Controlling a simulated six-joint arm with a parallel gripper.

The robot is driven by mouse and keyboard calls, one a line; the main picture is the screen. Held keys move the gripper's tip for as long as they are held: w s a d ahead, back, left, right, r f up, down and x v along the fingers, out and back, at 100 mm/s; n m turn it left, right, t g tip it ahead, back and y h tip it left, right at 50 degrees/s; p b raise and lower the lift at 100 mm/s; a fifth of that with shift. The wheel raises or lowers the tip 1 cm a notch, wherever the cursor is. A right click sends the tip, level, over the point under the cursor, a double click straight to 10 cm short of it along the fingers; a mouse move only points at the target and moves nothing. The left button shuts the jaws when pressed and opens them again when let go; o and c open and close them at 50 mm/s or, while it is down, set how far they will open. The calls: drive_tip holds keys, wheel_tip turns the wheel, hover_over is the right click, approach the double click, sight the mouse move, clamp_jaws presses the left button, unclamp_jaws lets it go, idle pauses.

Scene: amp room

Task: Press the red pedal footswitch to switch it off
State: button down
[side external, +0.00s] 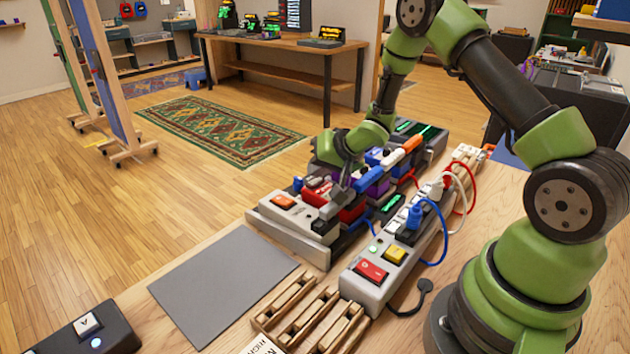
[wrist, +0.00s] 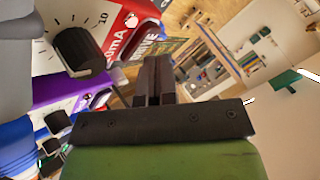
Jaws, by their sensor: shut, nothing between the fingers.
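The red pedal (side external: 352,213) sits on the grey pedalboard (side external: 289,235), near its front end, partly hidden by my gripper (side external: 324,222). In the wrist view the red pedal (wrist: 130,45) fills the upper left, with white lettering and a dark knob (wrist: 88,50) on a white panel. My gripper also shows in the wrist view (wrist: 156,62), with its dark fingers together and empty. The fingertips are close over or beside the red pedal; I cannot tell whether they touch it.
A purple pedal (wrist: 75,90) is beside the red one. A power strip (side external: 362,287) with red and yellow switches and several plugs runs along the right. A wooden rack (side external: 300,315) and a grey mat (side external: 222,283) lie in front.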

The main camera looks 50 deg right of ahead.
sight(318, 181)
drive_tip(key=shift+s+f, duration=0.1)
drive_tip(key=shift+f, duration=0.6)
idle(0.9)
drive_tip(key=shift+r, duration=0.1)
drive_tip(key=shift+s+a+r, duration=0.1)
drive_tip(key=shift+s+r, duration=0.1)
drive_tip(key=shift+r, duration=0.45)
drive_tip(key=shift+r, duration=0.1)
drive_tip(key=shift+w+r, duration=0.1)
drive_tip(key=shift+r, duration=2.4)
